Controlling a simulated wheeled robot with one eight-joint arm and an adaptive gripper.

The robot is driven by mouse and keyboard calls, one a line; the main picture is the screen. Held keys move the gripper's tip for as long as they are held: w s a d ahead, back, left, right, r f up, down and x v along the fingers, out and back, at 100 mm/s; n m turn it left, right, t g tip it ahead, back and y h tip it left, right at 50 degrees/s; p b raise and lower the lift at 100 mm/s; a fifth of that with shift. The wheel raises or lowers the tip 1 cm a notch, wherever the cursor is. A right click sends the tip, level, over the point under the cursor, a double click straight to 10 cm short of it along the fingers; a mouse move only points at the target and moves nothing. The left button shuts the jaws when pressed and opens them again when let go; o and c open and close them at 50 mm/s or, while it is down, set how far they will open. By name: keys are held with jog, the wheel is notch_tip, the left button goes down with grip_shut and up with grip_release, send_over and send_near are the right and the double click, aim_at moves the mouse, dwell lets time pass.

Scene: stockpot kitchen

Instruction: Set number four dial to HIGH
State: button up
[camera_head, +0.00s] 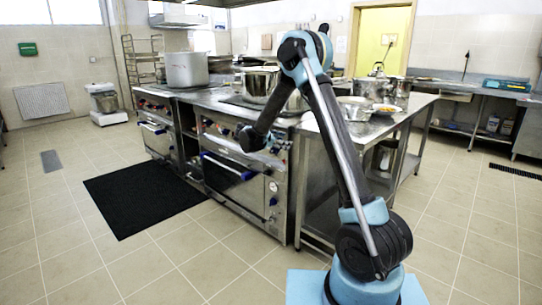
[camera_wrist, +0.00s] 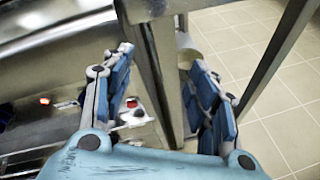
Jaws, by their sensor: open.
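The steel range's control panel (camera_head: 222,128) runs along its front below the cooktop. Its dials are small, and I cannot tell which one is number four or where any points. The arm and gripper hide the panel's right end. My gripper (camera_head: 279,142) is in front of that end in the head view. In the wrist view my gripper (camera_wrist: 162,65) has its two blue fingers wide apart with nothing held. Between and behind them stands a steel corner post. A small red light (camera_wrist: 44,101) shows on the panel at left, and another (camera_wrist: 131,102) beside the left finger.
A steel table (camera_head: 338,150) adjoins the range at right. Pots (camera_head: 187,70) stand on top. A black mat (camera_head: 143,197) lies before the range; the tiled floor around is clear.

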jog(key=w+a+f+n+t, duration=0.2)
jog(key=a+f+n, duration=0.1)
jog(key=a+f, duration=0.55)
jog(key=n+t, duration=0.3)
send_near(273, 151)
jog(key=shift+h, duration=0.4)
jog(key=x, duration=0.3)
jog(key=a+f+x, duration=0.1)
jog(key=x, duration=0.2)
jog(key=w+x, duration=0.1)
jog(key=x, duration=0.3)
jog(key=shift+w+a+f, duration=0.2)
jog(key=shift+c, duration=0.4)
jog(key=c, duration=1)
